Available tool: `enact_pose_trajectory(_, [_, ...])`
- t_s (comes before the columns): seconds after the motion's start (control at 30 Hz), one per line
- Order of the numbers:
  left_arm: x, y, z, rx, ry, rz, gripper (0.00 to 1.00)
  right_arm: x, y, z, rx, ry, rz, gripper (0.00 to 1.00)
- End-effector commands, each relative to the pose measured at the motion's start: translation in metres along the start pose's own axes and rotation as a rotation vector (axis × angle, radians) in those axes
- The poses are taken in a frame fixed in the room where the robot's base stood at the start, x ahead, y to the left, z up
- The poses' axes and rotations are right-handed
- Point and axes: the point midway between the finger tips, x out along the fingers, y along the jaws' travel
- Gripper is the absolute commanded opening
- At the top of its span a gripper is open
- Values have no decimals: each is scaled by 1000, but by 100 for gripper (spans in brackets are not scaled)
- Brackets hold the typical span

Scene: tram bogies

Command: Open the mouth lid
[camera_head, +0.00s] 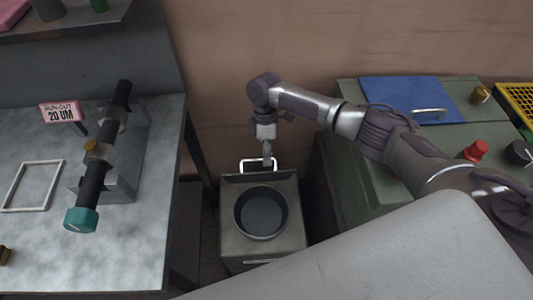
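A dark grey-green box (235,252) stands low between the bench and the green cabinet. Its round mouth (262,212) is uncovered, with a raised rim and a dark inside. A narrow plate, apparently the lid (238,178), stands along the back edge of the box, with a white loop handle (247,164) at its top. My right gripper (267,158) points down at this handle, at or touching its right part. Its fingers look close together, but I cannot tell whether they grip the handle. My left gripper is not in view.
On the left, a grey bench (140,250) carries a dark shaft with a teal end (81,220), a run-out sign (61,111) and a white frame (35,185). On the right, the green cabinet (350,185) has a blue panel (395,95) with a handle and a red knob (476,151). The wall is close behind.

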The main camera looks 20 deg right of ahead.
Motion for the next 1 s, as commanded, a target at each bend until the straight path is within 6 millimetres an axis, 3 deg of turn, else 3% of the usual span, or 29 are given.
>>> enact_pose_trajectory(0.53, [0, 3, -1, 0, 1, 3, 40, -100, 1, -1, 0, 2, 3, 39])
enact_pose_trajectory(0.7, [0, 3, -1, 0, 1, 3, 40, -114, 1, 0, 0, 0, 2, 39])
enact_pose_trajectory(1.0, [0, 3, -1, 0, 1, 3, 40, -117, 1, 0, 0, 0, 1, 39])
